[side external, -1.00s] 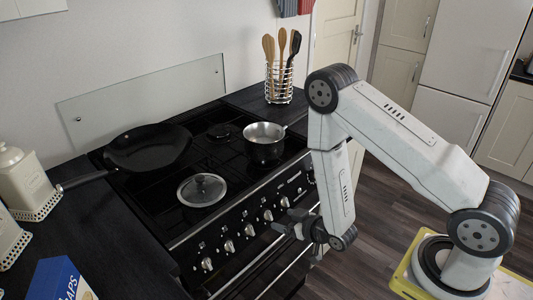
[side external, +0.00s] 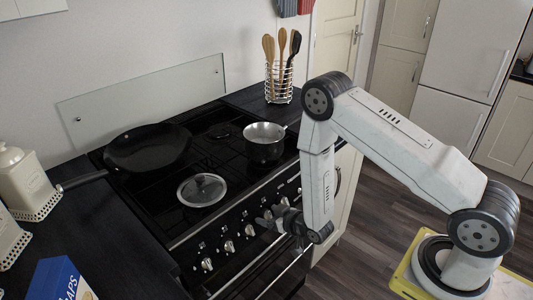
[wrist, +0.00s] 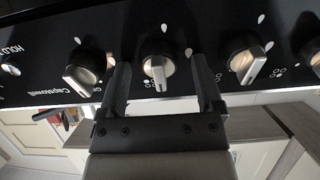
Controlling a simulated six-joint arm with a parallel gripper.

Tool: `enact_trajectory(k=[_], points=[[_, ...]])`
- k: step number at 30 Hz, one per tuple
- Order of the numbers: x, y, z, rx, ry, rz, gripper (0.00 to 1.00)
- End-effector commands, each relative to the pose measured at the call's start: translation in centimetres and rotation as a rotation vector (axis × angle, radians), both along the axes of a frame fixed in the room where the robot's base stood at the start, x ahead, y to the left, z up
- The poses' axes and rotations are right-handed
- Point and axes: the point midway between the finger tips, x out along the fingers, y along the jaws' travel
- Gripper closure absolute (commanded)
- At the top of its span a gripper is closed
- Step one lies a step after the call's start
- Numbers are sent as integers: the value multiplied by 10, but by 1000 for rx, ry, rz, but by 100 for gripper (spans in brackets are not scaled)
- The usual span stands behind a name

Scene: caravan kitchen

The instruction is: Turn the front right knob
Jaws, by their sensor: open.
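The stove's front panel has a row of silver knobs. In the wrist view, one knob (wrist: 158,68) sits between the tips of my open gripper (wrist: 160,80), with a visible gap on each side. Its bar is close to vertical in that view. Another knob (wrist: 82,72) is left of my fingers and a third (wrist: 245,62) is right of them. In the side view my gripper (side external: 269,219) is at the panel and hides the knobs there. I cannot tell from the markings which burner the knob between my fingers serves.
On the hob are a black frying pan (side external: 147,149), a small steel pot (side external: 264,144) and a glass lid (side external: 202,189). A utensil holder (side external: 279,88) stands on the counter behind. An oven handle rail (side external: 262,271) runs below the knobs.

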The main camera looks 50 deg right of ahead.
Motion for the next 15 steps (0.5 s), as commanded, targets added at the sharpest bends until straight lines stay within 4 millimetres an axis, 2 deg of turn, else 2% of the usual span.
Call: enact_trajectory(k=[1, 8, 9, 15], points=[[0, 0, 0, 0, 0, 0, 22], [0, 0, 0, 0, 0, 0, 95], [0, 0, 0, 0, 0, 0, 100], [0, 0, 0, -6, 0, 3, 100]])
